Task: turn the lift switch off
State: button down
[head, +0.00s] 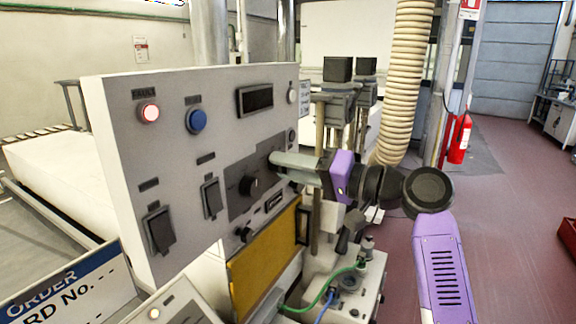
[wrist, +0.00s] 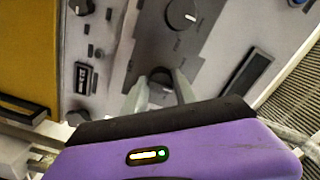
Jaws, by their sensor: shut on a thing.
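A light grey control panel (head: 110,110) carries rotary knobs and covered switches; its labels are too small to read, so I cannot tell by lettering which is the lift switch. One black rotary knob (head: 250,185) is uncovered and also shows at the top of the wrist view (wrist: 182,14). My gripper (head: 278,160) reaches the panel from the right. In the wrist view my gripper (wrist: 161,92) is shut on a second dark rotary knob (wrist: 161,79), which my fingers hide in the head view. Its pointer direction is not clear.
Covered switches (head: 158,230) are at left. A yellow panel (head: 265,265) is below, with hoses (head: 322,295) nearby.

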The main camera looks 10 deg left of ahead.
jog(key=c, duration=1)
grip_release()
jog(key=shift+d, duration=0.1)
jog(key=b+v, duration=0.2)
jog(key=v, duration=0.5)
jog(key=shift+s+d, duration=0.15)
jog(key=shift+d, duration=0.2)
jog(key=shift+r, duration=0.1)
